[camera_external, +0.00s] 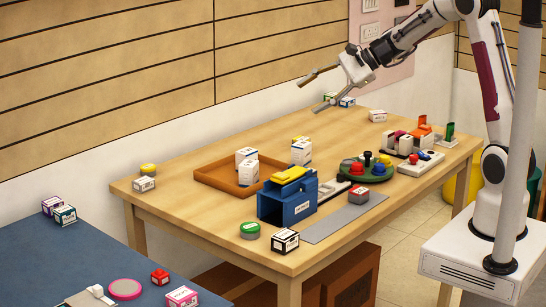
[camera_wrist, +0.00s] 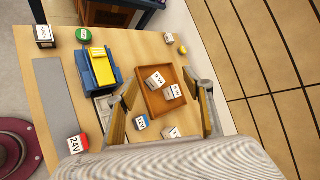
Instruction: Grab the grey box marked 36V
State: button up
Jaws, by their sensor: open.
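My gripper (camera_external: 311,94) is open and empty, high above the far part of the table in the external view. In the wrist view its two fingers spread either side of the brown tray, with the gripper (camera_wrist: 169,96) above it. Two whitish-grey boxes (camera_wrist: 155,81) (camera_wrist: 173,91) stand in or at the tray, and they also show in the external view (camera_external: 246,154) (camera_external: 248,173). Their print is too small to read surely as 36V. Another pale box (camera_wrist: 171,132) is near the wrist housing, partly hidden.
The brown tray (camera_external: 205,180) lies on the wooden table (camera_external: 190,218). A blue bin (camera_external: 288,207) with yellow items stands in front of it. Nearby are a blue-marked box (camera_wrist: 141,122), a red box marked 24V (camera_wrist: 77,144), a black-edged box (camera_external: 285,240) and a green turntable (camera_external: 368,173).

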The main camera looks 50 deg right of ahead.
jog(key=w+d+f+m+t+h, duration=0.1)
jog(key=w+d+f+m+h, duration=0.1)
jog(key=w+d+f+m, duration=0.3)
jog(key=w+d+f+m+t+h, duration=0.2)
jog(key=w+d+f+m, duration=0.3)
jog(key=d+f, duration=0.5)
jog(key=w+d+f+m+t+h, duration=0.2)
jog(key=w+d+f+m, duration=0.4)
jog(key=d, duration=0.7)
notch_tip(320, 180, down, 2)
jog(key=shift+f+m, duration=0.25)
jog(key=shift+m, duration=0.65)
jog(key=shift+d+f, duration=0.2)
jog(key=shift+f, duration=0.3)
jog(key=shift+w, duration=0.1)
jog(key=shift+x, duration=1.25)
jog(key=shift+w+f, duration=0.1)
jog(key=shift+w, duration=0.05)
jog(key=shift+x, duration=2.4)
